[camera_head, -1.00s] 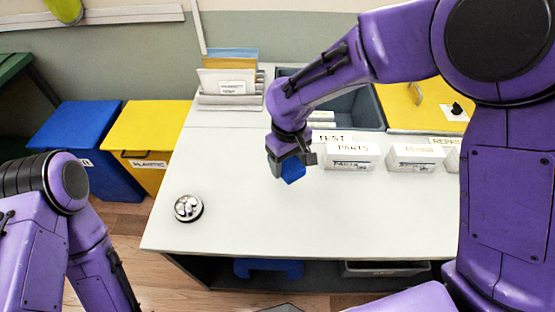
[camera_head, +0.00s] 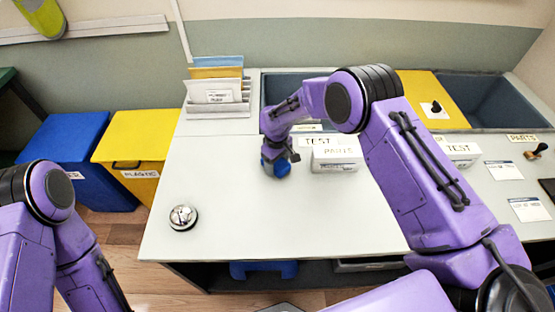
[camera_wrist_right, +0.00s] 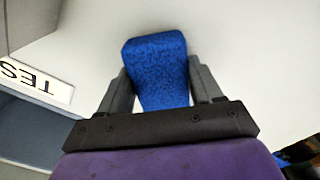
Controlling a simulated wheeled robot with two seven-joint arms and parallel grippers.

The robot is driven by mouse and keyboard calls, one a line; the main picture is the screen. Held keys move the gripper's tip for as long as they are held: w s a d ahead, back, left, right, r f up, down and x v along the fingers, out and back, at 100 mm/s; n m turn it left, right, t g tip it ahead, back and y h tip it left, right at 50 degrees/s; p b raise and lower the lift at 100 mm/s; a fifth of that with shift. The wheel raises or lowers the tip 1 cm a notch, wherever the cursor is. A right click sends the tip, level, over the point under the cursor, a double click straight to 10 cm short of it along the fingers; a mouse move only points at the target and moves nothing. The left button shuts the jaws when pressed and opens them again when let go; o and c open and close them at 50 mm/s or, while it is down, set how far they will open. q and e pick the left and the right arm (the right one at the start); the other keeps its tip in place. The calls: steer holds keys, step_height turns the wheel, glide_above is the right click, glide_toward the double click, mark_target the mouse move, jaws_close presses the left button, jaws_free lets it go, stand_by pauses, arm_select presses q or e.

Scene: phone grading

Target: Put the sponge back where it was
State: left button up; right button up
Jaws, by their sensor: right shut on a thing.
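The blue sponge (camera_head: 281,168) shows under my right gripper (camera_head: 276,160), over the white table left of the labelled boxes. In the right wrist view the sponge (camera_wrist_right: 158,70) is a speckled blue block between the two dark fingers of the right gripper (camera_wrist_right: 162,90), which is shut on it. I cannot tell whether the sponge touches the table. My left arm shows at the lower left of the head view, but its gripper is out of view.
White boxes marked TEST and PARTS (camera_head: 336,160) stand just right of the gripper. A file rack (camera_head: 217,108) stands at the back left. A round metal object (camera_head: 183,217) sits near the left edge. The front middle of the table (camera_head: 270,225) is clear.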

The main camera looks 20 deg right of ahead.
steer(key=shift+f, duration=0.3)
steer(key=o, duration=0.9)
steer(key=shift+o, duration=0.2)
steer(key=shift+r, duration=0.4)
step_height(320, 180, up, 12)
steer(key=b, duration=0.2)
steer(key=shift+f+b, duration=0.2)
steer(key=shift+b, duration=0.15)
